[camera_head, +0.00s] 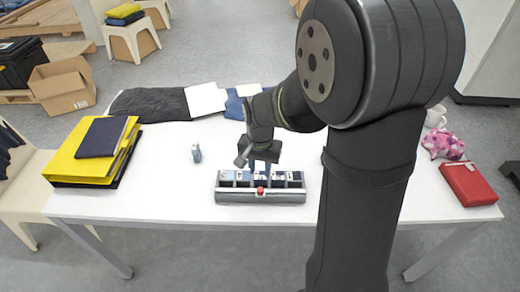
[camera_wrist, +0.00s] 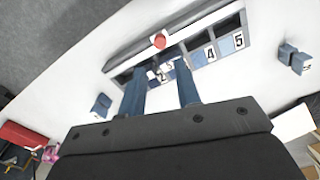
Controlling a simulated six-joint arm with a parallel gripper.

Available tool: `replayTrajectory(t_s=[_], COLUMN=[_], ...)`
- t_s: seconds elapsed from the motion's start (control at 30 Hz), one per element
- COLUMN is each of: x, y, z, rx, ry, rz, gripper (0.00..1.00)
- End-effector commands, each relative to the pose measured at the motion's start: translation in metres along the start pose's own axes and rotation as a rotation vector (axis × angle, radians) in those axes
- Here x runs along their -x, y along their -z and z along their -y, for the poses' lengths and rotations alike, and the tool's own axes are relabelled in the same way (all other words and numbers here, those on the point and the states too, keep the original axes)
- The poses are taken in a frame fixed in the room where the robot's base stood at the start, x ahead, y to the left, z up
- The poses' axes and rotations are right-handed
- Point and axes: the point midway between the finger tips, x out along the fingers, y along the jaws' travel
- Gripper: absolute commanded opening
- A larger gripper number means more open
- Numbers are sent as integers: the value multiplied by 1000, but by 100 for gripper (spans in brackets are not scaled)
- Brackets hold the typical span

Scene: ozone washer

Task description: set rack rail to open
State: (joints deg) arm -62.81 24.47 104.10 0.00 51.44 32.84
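The rack (camera_head: 287,197) is a long grey-and-white holder near the table's front edge, with numbered compartments in a row. It crosses the top of the wrist view (camera_wrist: 198,24), where 4 and 5 read clearly. A red knob (camera_head: 260,191) sits at the middle of its front rail, and it also shows in the wrist view (camera_wrist: 159,41). My gripper (camera_head: 262,163) is directly over the rack's middle, pointing down. In the wrist view its two blue fingers (camera_wrist: 159,72) stand apart, near the middle compartments. Small white pieces show between them; contact is unclear.
A small blue block (camera_head: 196,153) stands on the table left of the rack, and another blue block (camera_wrist: 101,105) shows in the wrist view. Yellow folders (camera_head: 75,165) lie at left, a red case (camera_head: 468,184) at right. The table left of the rack is mostly clear.

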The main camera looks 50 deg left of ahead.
Motion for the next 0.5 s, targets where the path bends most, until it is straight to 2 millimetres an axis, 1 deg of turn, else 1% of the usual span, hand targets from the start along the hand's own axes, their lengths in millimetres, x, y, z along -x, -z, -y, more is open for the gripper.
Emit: replayTrajectory(t_s=[0.03, 0.2, 0.33, 0.5], x=[14, 48, 66, 76], y=[1, 0, 0, 0], z=[0, 0, 0, 0], rx=[0, 0, 0, 0], ry=[3, 3, 2, 0], rz=[-5, -4, -3, -1], gripper=[30, 30, 30, 30])
